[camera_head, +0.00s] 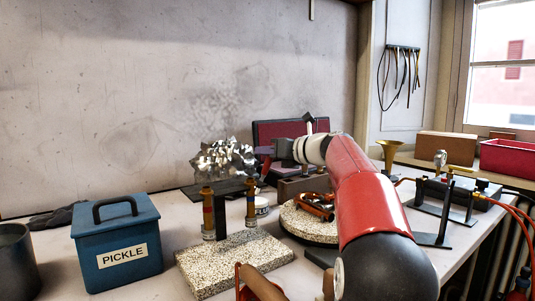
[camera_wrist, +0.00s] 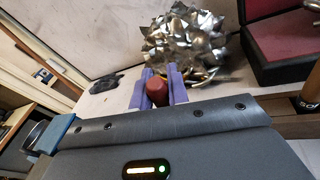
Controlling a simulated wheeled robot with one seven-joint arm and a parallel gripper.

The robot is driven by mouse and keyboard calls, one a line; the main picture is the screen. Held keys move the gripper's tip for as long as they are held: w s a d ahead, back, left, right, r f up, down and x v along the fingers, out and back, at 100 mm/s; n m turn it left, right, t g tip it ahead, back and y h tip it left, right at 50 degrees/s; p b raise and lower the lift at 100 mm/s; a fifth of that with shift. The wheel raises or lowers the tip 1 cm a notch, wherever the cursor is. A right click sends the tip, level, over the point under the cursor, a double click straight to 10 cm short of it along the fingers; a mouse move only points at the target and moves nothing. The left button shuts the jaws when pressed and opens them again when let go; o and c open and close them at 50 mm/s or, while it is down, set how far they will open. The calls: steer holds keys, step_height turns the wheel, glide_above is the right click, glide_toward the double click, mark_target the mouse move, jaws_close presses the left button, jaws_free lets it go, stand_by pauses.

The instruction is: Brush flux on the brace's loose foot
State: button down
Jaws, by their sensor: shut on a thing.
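My gripper (camera_wrist: 157,92) has its two purple fingers shut on a dark red, rounded thing (camera_wrist: 156,87). It may be the end of the brush's handle; no bristles show. In the head view my gripper (camera_head: 265,163) is beside the right side of a crumpled, shiny metal mass (camera_head: 222,160). The mass (camera_wrist: 184,42) lies just beyond the fingers in the wrist view, with brassy curved pieces at its lower edge. I cannot make out the brace or its loose foot. A small white jar (camera_head: 262,204) stands below my gripper; I cannot tell its contents.
A blue PICKLE box (camera_head: 117,243) stands left. A round speckled turntable (camera_head: 300,226) bears copper-coloured parts, partly behind my arm. An open dark case (camera_wrist: 282,45) with red lining lies beyond on the right.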

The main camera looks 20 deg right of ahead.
steer(key=shift+r, duration=2.65)
